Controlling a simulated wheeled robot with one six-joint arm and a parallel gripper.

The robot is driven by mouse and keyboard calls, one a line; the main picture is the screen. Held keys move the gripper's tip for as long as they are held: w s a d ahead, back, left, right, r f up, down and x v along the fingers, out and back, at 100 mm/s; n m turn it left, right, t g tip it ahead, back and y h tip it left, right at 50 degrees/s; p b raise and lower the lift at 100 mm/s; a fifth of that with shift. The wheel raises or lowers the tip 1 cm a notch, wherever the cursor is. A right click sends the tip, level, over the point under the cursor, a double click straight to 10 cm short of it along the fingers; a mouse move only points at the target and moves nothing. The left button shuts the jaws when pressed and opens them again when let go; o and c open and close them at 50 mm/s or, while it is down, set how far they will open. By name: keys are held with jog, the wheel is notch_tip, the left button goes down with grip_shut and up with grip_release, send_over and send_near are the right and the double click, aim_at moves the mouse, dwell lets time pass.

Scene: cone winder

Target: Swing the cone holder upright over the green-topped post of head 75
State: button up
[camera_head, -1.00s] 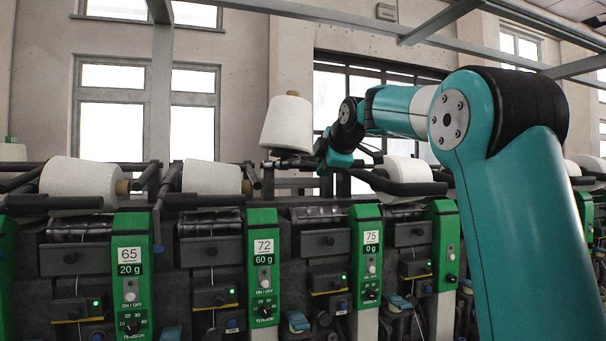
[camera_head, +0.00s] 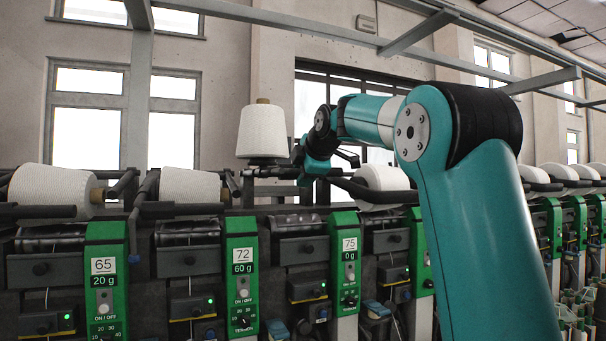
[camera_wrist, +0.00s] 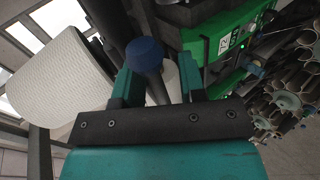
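The cone holder (camera_head: 278,172) stands swung up, with a white yarn cone (camera_head: 262,133) upright on it, narrow end up. It is left of the green-topped post of head 75 (camera_head: 345,222) and higher than its top. The cone also fills the left of the wrist view (camera_wrist: 60,85). In the wrist view the fingers stand apart around a dark bar with a blue round end (camera_wrist: 145,54). A gap shows between this and the right finger.
Lying cones sit on the neighbouring heads, left (camera_head: 188,186) and right (camera_head: 383,184). Green posts of head 72 (camera_head: 241,255) and head 65 (camera_head: 105,255) stand to the left. Dark bars run along the machine top. Several empty tubes (camera_wrist: 290,95) show right in the wrist view.

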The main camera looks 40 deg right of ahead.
jog(key=v, duration=1.7)
jog(key=shift+s, duration=0.2)
jog(key=shift+a, duration=0.1)
dwell(0.4)
jog(key=a+f+m+g+y, duration=0.35)
jog(key=a+f+y, duration=0.35)
jog(key=a+f, duration=1.5)
jog(key=s+a+f+m+g, duration=0.1)
jog(key=s+a+f+g, duration=0.2)
jog(key=s+a+f, duration=0.2)
jog(key=s+a+f+m+g, duration=0.2)
jog(key=s+a+f+g, duration=0.2)
jog(key=s+f, duration=0.8)
jog(key=shift+s+a+y, duration=0.3)
jog(key=shift+s+a, duration=0.25)
jog(key=shift+a, duration=0.55)
